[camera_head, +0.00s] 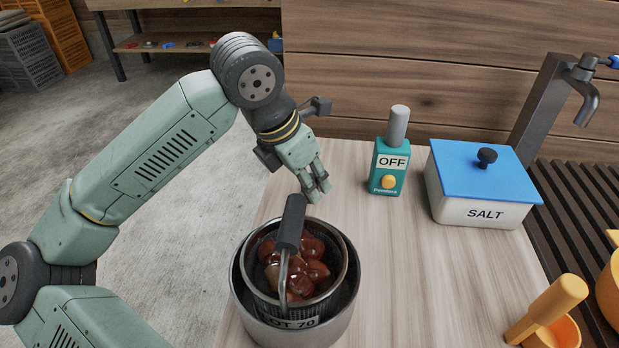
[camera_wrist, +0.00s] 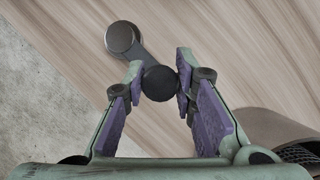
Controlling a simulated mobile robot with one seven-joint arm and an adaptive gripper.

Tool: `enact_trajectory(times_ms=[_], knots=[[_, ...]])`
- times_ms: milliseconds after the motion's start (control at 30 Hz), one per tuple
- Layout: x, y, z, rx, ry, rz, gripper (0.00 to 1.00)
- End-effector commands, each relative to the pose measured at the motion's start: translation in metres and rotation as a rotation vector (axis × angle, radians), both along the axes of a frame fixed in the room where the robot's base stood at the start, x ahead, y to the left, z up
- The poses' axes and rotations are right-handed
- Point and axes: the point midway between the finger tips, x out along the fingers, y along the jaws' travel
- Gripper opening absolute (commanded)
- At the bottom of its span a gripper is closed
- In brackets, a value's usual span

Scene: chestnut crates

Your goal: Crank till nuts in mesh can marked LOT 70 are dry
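The mesh can (camera_head: 350,265) marked LOT 70 sits inside a steel pot (camera_head: 345,325) and holds several glossy brown nuts (camera_head: 303,268). A bent steel rod with a black grip (camera_head: 291,222) stands up at its front. My gripper (camera_head: 318,192) is just behind and right of the grip's top in the head view, fingers pointing down. In the wrist view my gripper (camera_wrist: 160,67) has its fingers apart. A dark round end (camera_wrist: 159,83) shows between the tips, joined by a short arm to a grey-topped knob (camera_wrist: 122,38). I cannot tell whether the fingers touch it.
A teal device (camera_head: 385,168) reading OFF, with a yellow button, stands behind. A SALT box (camera_head: 480,213) with a blue lid (camera_head: 487,168) is to its right. The tabletop's middle is clear.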

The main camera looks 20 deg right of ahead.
Motion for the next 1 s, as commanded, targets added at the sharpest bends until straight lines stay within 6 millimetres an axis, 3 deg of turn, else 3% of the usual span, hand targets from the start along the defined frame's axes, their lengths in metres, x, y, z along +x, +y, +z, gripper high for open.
enact_trajectory(times_ms=[333,1000], knots=[[-0.0005,-0.0002,0.0001,0.0,0.001,-0.001,0.0],[0.0007,-0.0015,-0.0004,0.0,0.001,-0.01,0.0]])
